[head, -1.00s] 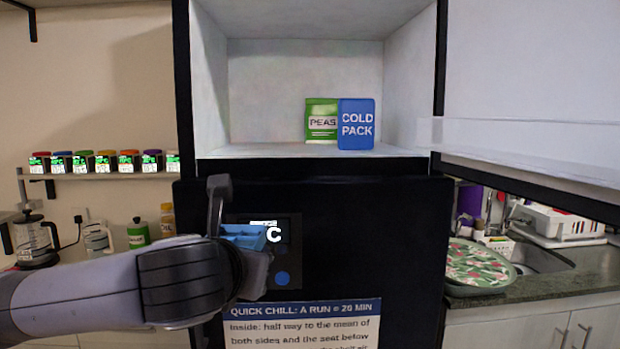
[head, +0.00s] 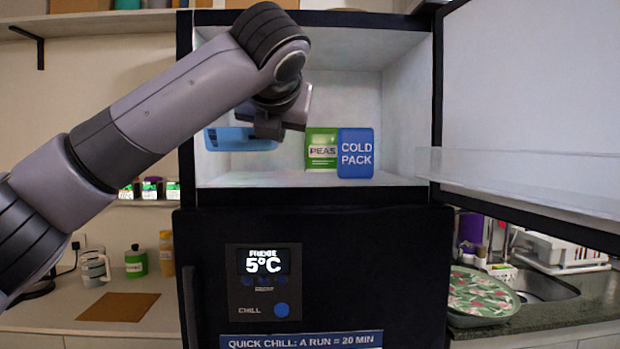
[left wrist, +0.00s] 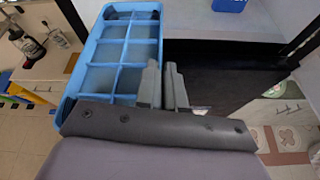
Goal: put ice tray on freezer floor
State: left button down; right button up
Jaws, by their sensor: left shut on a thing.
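The blue ice tray (head: 228,139) is at the freezer's open mouth, raised above the white freezer floor (head: 300,181), towards its left side. My left gripper (head: 278,125) is shut on the tray's right end in the head view. In the left wrist view the ice tray (left wrist: 119,54) shows its compartments facing the camera, and the gripper fingers (left wrist: 165,88) are at its side edge. Part of the tray is hidden behind the gripper. My right gripper is not in view.
A green peas bag (head: 320,150) and a blue cold pack (head: 356,153) stand on the freezer floor, right of centre. The freezer door (head: 530,110) is swung open to the right. The freezer floor's left part looks clear. The fridge door (head: 340,260) below is shut.

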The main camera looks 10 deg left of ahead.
aim_at(258, 180)
jog(key=i+j, duration=0.25)
jog(key=i, duration=0.2)
jog(key=i+j, duration=0.2)
jog(key=i, duration=0.3)
